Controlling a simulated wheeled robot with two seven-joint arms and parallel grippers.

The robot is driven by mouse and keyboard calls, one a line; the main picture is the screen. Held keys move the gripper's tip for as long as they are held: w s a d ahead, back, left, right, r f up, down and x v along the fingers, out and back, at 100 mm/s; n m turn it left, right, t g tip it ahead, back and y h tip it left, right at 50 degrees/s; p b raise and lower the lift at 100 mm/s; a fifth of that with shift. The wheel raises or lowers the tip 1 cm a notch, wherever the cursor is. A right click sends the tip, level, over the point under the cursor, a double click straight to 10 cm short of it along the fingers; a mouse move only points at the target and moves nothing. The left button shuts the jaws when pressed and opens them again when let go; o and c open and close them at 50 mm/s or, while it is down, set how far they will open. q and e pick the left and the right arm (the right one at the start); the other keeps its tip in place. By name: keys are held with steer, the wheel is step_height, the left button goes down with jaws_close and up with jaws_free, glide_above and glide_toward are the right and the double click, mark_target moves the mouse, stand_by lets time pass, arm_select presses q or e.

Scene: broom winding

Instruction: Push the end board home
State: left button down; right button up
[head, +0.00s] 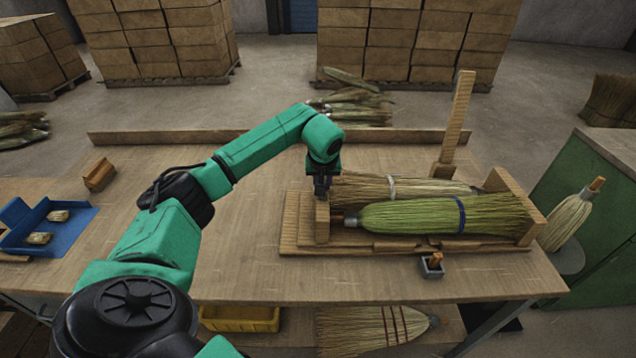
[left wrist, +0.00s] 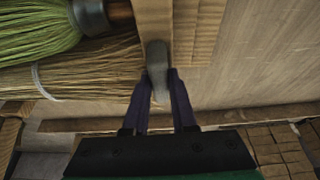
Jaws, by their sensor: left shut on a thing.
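The left end board (head: 322,222) stands upright on the wooden base (head: 289,225), at the handle end of two brooms. In the left wrist view the board (left wrist: 153,18) has a grey rounded grip piece (left wrist: 157,65) at its edge. My left gripper (head: 322,190) is shut on this grey piece, its two dark fingers (left wrist: 160,88) on either side. The green broom (head: 410,217) with a blue band lies on the base, its dark collar and short stub close to the board. A tan broom (head: 385,187) with a white band lies behind it. My right gripper is not in view.
The right end board (head: 512,200) stands at the bristle ends. A tall wooden post (head: 457,115) rises behind the brooms. A small grey cup (head: 432,268) sits in front. A blue tray (head: 45,230) and wooden block (head: 99,175) are at left. The table's middle left is clear.

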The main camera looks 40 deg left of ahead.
arm_select(q)
steer(key=shift+w+d+r, duration=0.1)
steer(key=shift+d+r, duration=0.05)
steer(key=c, duration=0.7)
jaws_free()
steer(key=shift+w+d, duration=0.1)
steer(key=shift+d, duration=0.1)
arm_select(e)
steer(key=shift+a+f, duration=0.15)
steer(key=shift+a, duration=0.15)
arm_select(q)
steer(key=shift+r, duration=0.2)
steer(key=b+v, duration=0.2)
steer(key=v, duration=1.2)
steer(key=shift+d, duration=0.1)
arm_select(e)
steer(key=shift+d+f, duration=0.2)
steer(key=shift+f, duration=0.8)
